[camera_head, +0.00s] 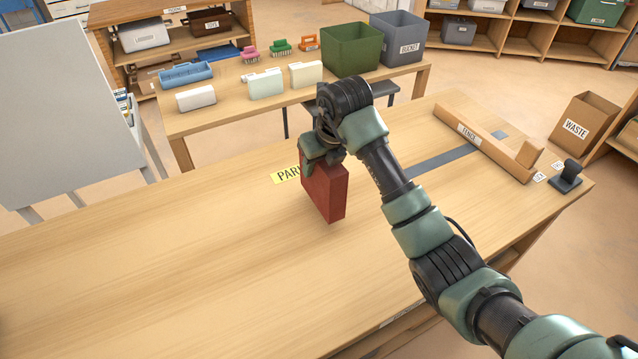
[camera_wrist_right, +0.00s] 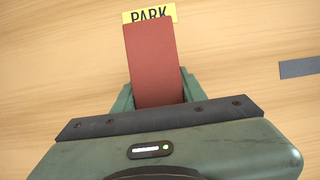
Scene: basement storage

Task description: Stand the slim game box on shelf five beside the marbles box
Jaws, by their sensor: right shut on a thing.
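A slim red box (camera_head: 324,190) is upright over the wooden table in the head view, by the yellow PARK label. My right gripper (camera_head: 322,158) is shut on its upper end from above. In the right wrist view the red box (camera_wrist_right: 153,65) extends out from between the fingers of my right gripper (camera_wrist_right: 157,98) and partly covers the PARK label. I cannot tell whether the box's lower edge touches the table. My left gripper is not in view. I see no shelf marked five and no box marked marbles.
The near table (camera_head: 150,265) is mostly clear. A long wooden fence piece (camera_head: 470,128) and a dark stand (camera_head: 566,178) are at its right. A second table behind holds a green bin (camera_head: 351,50), a grey bucket (camera_head: 402,38) and small boxes. A waste box (camera_head: 583,122) stands right.

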